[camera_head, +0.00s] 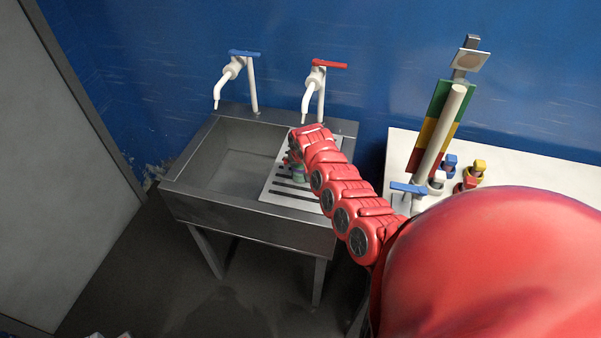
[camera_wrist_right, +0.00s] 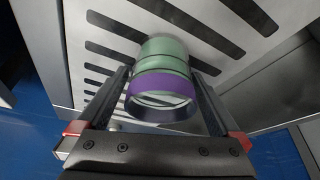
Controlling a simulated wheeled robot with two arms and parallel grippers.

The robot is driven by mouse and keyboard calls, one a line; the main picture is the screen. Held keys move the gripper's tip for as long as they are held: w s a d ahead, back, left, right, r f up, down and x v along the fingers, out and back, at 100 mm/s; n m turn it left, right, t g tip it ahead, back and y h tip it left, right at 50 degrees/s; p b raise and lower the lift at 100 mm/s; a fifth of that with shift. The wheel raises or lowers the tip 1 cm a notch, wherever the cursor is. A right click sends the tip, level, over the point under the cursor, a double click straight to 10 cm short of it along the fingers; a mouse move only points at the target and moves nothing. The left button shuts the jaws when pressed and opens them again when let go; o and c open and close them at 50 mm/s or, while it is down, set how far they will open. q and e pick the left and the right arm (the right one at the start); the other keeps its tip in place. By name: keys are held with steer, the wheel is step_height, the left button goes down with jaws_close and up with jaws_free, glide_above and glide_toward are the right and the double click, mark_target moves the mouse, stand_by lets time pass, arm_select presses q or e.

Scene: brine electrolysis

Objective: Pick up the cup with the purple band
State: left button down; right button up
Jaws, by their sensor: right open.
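The cup with the purple band (camera_wrist_right: 160,95) is pale green and stands between the fingers of my right gripper (camera_wrist_right: 165,118) in the right wrist view. The fingers are open, one on each side of the cup. I cannot tell whether either finger touches it. In the head view a small part of the cup (camera_head: 299,176) shows on the slotted white drainboard (camera_head: 268,190), at the right side of the sink. My red right arm hides most of the cup and the gripper there. My left gripper is not in view.
The metal sink (camera_head: 190,197) has an empty basin on the left. A blue-handled tap (camera_head: 236,68) and a red-handled tap (camera_head: 318,80) rise behind it. A white table (camera_head: 400,150) on the right carries a coloured stand (camera_head: 440,130) and several small coloured-top items (camera_head: 476,168).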

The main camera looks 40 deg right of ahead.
jaws_close()
stand_by(0.4)
steer(key=shift+r, duration=0.15)
